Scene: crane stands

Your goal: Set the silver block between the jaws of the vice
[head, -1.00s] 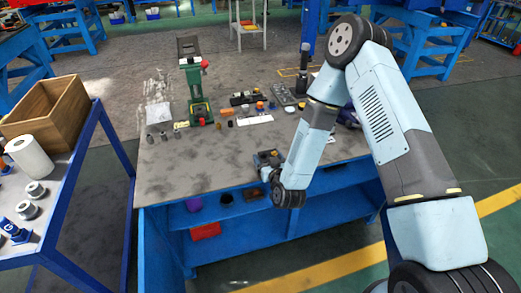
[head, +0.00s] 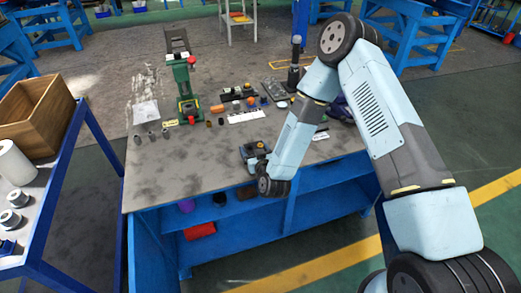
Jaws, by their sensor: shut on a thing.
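My gripper (head: 254,153) is over the front part of the grey bench top, seen from above and behind at the end of my arm. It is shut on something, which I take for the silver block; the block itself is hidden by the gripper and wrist. I cannot tell for certain which thing is the vice. A green upright device with red knobs (head: 183,80) stands at the back left of the bench, left of and beyond my gripper. A flat grey metal fixture (head: 279,88) lies at the back right, beside a dark post.
The grey bench top (head: 190,175) is clear at front left. Small parts (head: 152,134), a white strip (head: 250,116) and an orange piece (head: 217,107) lie beyond my gripper. The dark post (head: 294,68) stands tall near my arm. A side table with a wooden box (head: 35,115) is left.

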